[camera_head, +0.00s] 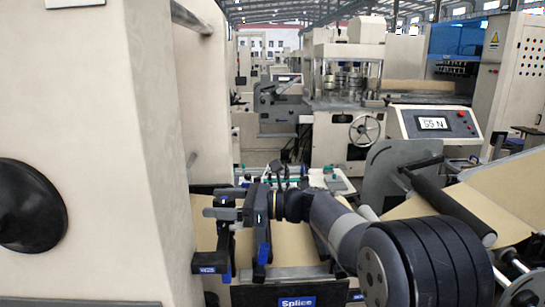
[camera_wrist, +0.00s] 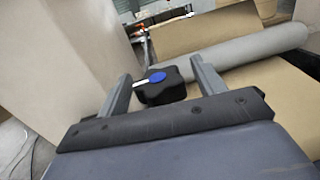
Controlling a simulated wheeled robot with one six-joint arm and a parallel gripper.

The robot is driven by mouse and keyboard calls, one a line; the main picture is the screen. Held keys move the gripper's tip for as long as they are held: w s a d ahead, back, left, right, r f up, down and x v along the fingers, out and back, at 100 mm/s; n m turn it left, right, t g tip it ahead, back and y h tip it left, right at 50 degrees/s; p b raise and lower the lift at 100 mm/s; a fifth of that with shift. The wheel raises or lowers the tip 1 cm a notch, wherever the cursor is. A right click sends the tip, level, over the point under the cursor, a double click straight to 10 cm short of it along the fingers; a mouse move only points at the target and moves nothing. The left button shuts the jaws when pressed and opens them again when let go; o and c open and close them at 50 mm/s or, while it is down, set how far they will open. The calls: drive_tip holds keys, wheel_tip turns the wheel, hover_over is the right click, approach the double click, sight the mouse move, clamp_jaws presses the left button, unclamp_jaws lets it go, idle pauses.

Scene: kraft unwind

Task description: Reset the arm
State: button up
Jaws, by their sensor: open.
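My gripper (camera_head: 217,202) reaches left across the lower middle of the head view, with its two fingers apart. In the wrist view my gripper (camera_wrist: 160,68) is open. A black lobed knob (camera_wrist: 150,95) with a blue cap shows between the fingers in that view. I see no finger clearly pressed on it, and its distance from them is hard to judge. I cannot make out this knob for certain in the head view. My arm comes in from the lower right of the head view.
A tall beige machine column (camera_head: 115,150) fills the left. A brown kraft web (camera_head: 300,245) lies behind and below my gripper, by a blue "Splice" label (camera_head: 297,302). A grey roller (camera_wrist: 250,50) crosses the wrist view. A display panel (camera_head: 433,123) stands at the right.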

drive_tip(key=shift+n+g, duration=0.4)
drive_tip(key=shift+g, duration=0.2)
drive_tip(key=d+b, duration=0.1)
drive_tip(key=d, duration=0.7)
drive_tip(key=shift+g, duration=0.3)
